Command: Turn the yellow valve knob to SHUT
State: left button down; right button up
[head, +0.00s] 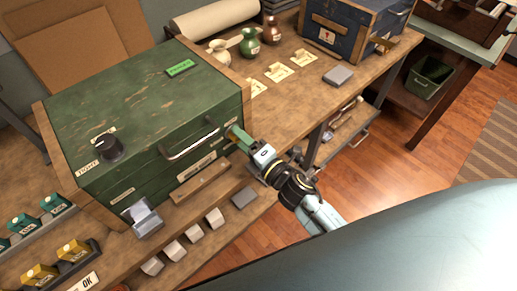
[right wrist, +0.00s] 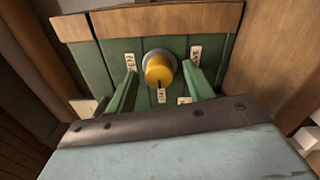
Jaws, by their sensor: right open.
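The yellow valve knob (right wrist: 158,68) sits on a grey collar on a green panel in the right wrist view. A dark mark on its face points down toward a small pale label (right wrist: 161,96). Another label, seemingly OPEN (right wrist: 130,63), is at the left, and a label (right wrist: 195,54) is at the right, too small to read surely. My right gripper (right wrist: 160,74) is open, with its green fingers on either side of the knob and apparent gaps. In the head view my right gripper (head: 240,140) is at the green chest's right end; the knob is hidden there. My left gripper is not in view.
The green chest (head: 140,105) has a metal handle (head: 190,143) and a black dial (head: 108,148). Small vases (head: 249,42), pale cards (head: 279,71) and a blue chest (head: 350,28) stand on the workbench farther back. Wooden floor (head: 420,150) is open at the right.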

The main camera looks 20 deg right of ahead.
jog(key=v, duration=1.2)
jog(key=shift+s+b, duration=0.25)
jog(key=shift+b, duration=0.1)
